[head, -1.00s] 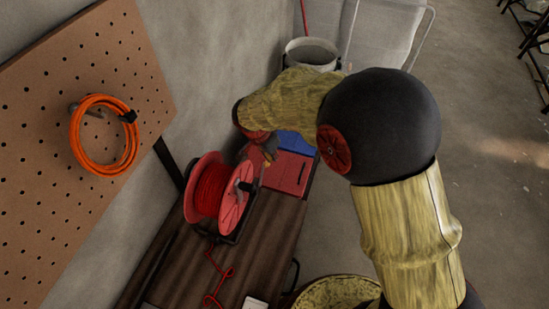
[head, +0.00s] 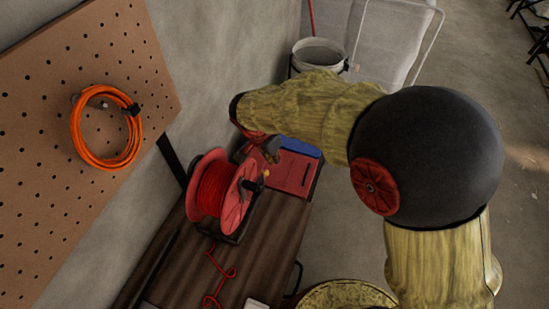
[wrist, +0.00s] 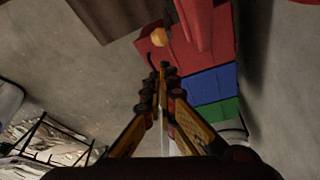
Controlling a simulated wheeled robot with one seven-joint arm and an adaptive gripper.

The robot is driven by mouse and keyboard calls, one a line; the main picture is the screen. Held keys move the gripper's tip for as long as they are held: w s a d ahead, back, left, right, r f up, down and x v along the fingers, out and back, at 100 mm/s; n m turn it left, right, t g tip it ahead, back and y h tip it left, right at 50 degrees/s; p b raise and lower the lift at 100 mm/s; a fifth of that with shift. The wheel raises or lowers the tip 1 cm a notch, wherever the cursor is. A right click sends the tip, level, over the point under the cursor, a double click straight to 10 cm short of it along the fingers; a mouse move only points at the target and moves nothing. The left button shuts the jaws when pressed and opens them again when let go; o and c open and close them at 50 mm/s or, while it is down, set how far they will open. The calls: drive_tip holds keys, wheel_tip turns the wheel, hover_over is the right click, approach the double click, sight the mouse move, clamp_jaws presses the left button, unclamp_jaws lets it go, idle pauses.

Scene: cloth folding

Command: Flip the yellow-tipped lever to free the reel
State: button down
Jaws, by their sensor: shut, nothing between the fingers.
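The red reel (head: 212,188) stands on the workbench, with red cord wound between its flanges. A dark lever (head: 250,186) with a yellow tip (head: 266,173) sits at the reel's right flange. In the wrist view the yellow tip (wrist: 158,37) shows as a small ball just beyond my fingertips, beside the reel's red edge (wrist: 193,22). My gripper (wrist: 163,70) is shut and empty, with a gap in the picture between it and the tip. In the head view my gripper (head: 271,152) is small and partly hidden by my wrist, just above the tip.
Red (head: 293,172) and blue (head: 302,147) boxes lie behind the reel; a green one (wrist: 212,112) shows in the wrist view. An orange coil (head: 80,140) hangs on the pegboard (head: 40,160). A bucket (head: 318,55) stands beyond. Loose cord (head: 217,275) crosses the bench (head: 180,270).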

drive_tip(key=shift+w+d+r, duration=0.1)
drive_tip(key=shift+r, duration=0.05)
drive_tip(key=s+a+r+p, duration=0.1)
drive_tip(key=s+r, duration=0.3)
drive_tip(key=r, duration=0.4)
drive_tip(key=shift+s+a+p, duration=0.3)
drive_tip(key=shift+p, duration=0.1)
idle(0.6)
